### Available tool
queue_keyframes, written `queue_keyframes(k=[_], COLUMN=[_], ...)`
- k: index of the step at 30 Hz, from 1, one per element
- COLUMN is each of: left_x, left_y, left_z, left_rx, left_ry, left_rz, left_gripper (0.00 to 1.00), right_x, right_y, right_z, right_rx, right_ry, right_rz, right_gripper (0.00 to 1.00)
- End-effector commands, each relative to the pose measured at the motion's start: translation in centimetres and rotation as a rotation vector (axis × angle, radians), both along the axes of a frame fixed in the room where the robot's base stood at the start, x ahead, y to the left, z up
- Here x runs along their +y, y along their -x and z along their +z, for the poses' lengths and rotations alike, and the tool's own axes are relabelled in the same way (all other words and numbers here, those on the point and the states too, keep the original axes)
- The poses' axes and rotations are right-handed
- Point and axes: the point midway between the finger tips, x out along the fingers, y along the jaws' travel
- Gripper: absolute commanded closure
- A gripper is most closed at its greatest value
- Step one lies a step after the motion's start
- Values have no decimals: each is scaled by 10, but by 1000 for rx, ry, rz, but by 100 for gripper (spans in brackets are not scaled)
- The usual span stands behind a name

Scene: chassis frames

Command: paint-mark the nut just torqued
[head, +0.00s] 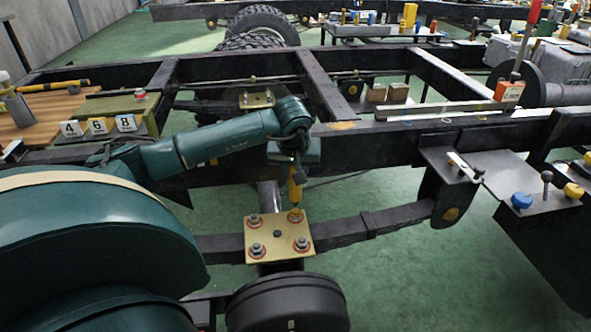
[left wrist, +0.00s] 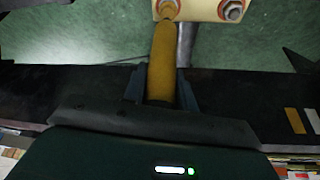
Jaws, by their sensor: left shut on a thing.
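My left gripper (head: 297,172) points down above the spring plate, shut on a yellow paint marker (head: 295,192). In the left wrist view the marker (left wrist: 162,65) sits between the fingers (left wrist: 160,88), and its far end is at a nut (left wrist: 168,9) on the plate. The yellow plate (head: 277,236) carries several nuts with reddish rings. The marker's lower end is at the far right nut (head: 295,216); whether it touches is too small to tell. The near right nut (head: 301,243), near left nut (head: 256,250) and far left nut (head: 254,219) are uncovered. My right gripper is out of view.
The black chassis rail (head: 390,137) runs behind my left forearm. A leaf spring (head: 350,228) passes under the plate. A shelf (head: 515,195) with blue and yellow caps is at the right. Number blocks (head: 98,126) stand at the left. Green floor lies below.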

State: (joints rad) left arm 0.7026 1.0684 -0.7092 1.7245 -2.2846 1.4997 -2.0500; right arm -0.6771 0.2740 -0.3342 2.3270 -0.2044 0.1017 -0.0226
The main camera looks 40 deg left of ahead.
Motion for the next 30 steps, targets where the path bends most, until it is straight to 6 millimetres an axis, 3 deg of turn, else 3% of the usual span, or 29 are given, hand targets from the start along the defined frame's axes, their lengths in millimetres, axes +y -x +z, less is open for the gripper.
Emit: queue_keyframes(k=[10,22,30], left_x=[0,0,0], left_y=[0,0,0], left_z=[4,50,50], left_rx=[-1,-1,0], left_ry=[0,0,0], left_rz=[0,0,0], left_gripper=[95,95,95], right_x=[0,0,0], right_y=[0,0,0], right_z=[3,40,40], right_rx=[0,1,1], right_ry=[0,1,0], right_rz=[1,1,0], right_gripper=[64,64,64])
